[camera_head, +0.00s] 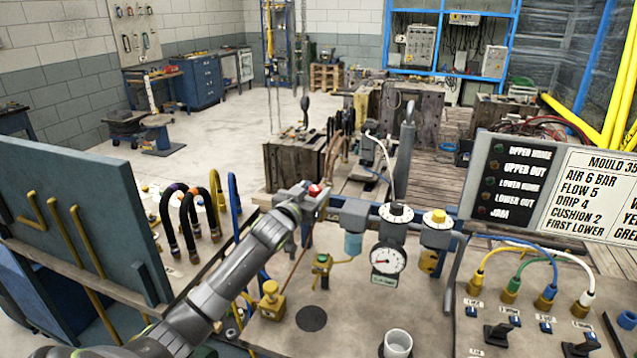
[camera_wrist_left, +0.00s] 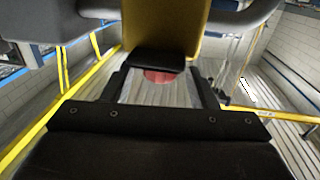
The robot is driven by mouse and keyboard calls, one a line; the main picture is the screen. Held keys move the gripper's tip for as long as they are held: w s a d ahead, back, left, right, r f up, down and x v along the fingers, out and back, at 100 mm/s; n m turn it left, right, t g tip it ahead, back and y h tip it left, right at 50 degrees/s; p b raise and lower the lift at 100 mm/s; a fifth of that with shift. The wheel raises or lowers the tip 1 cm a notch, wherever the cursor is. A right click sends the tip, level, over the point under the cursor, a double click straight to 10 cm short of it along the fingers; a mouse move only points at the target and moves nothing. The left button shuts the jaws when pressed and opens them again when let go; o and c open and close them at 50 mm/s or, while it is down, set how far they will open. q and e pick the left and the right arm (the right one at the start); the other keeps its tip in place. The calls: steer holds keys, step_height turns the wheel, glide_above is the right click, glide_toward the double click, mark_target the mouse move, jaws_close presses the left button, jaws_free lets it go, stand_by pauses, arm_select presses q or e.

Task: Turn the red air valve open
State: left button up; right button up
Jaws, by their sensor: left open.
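The red air valve (camera_head: 314,190) shows as a small red part at the left end of the air unit. My left gripper (camera_head: 308,196) is right at it, reaching in from the left and covering part of it. In the left wrist view the red part (camera_wrist_left: 160,77) shows between the two spread black fingers (camera_wrist_left: 160,88), partly hidden by a dark block. The gripper is open. I cannot tell whether a finger touches the valve. My right gripper is not in view.
A round pressure gauge (camera_head: 388,259) hangs under the air unit. A yellow knob (camera_head: 438,216) tops the unit's right part. A white cup (camera_head: 397,343) stands on the bench. A lettered board (camera_head: 585,190) stands at the right, and a blue panel (camera_head: 75,215) at the left.

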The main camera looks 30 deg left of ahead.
arm_select(q)
steer(key=shift+w+a+p, duration=0.2)
steer(key=shift+w+p, duration=0.1)
steer(key=shift+w, duration=1.5)
steer(key=shift+c, duration=0.2)
steer(key=c, duration=0.9)
